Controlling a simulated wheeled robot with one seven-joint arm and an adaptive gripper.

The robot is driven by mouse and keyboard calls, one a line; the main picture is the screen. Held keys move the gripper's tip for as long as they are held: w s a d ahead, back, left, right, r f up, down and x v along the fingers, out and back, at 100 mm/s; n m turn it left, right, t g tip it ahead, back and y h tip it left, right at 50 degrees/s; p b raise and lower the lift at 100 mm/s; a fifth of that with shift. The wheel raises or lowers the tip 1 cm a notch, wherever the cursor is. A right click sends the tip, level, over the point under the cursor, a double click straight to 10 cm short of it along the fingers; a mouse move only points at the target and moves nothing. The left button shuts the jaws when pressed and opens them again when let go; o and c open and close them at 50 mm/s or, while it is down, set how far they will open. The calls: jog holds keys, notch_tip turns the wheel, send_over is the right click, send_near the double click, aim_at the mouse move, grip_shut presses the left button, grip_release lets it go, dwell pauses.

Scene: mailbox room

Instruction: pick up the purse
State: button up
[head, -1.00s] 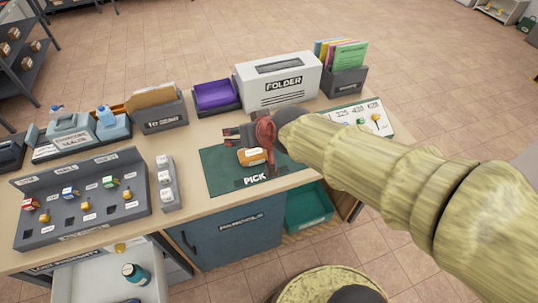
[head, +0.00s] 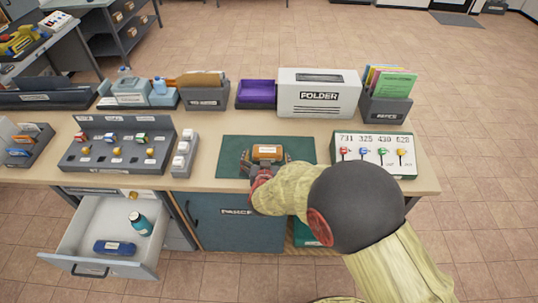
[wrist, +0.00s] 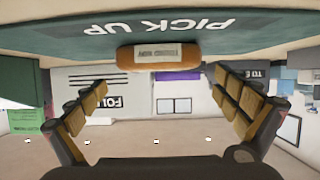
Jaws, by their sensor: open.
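The purse looks to be the small orange-brown rounded thing with a white label (head: 267,152), lying on the green mat (head: 228,148) on the counter. It also shows in the wrist view (wrist: 133,57), where the scene is upside down. My gripper (head: 266,163) is open and low at the front of the mat, with its fingers pointing toward the back and one on each side of the purse's front. In the wrist view the gripper (wrist: 160,103) has an empty gap between its fingers, roughly in line with the purse. I cannot tell whether they touch it.
A white folder box (head: 318,98) and a purple tray (head: 256,94) stand behind the mat. A key board (head: 372,160) is to the right, and a grey slotted rack (head: 117,148) to the left. An open drawer (head: 90,225) holds a teal bottle and a blue case.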

aim_at(268, 150)
jog(key=b+x, duration=0.1)
jog(key=x, duration=0.3)
jog(key=shift+w+d+f+b, duration=0.1)
jog(key=shift+w+f+b, duration=0.05)
jog(key=shift+f+b, duration=0.25)
jog(key=shift+w, duration=0.3)
jog(key=c, duration=1.1)
jog(key=shift+r, duration=0.1)
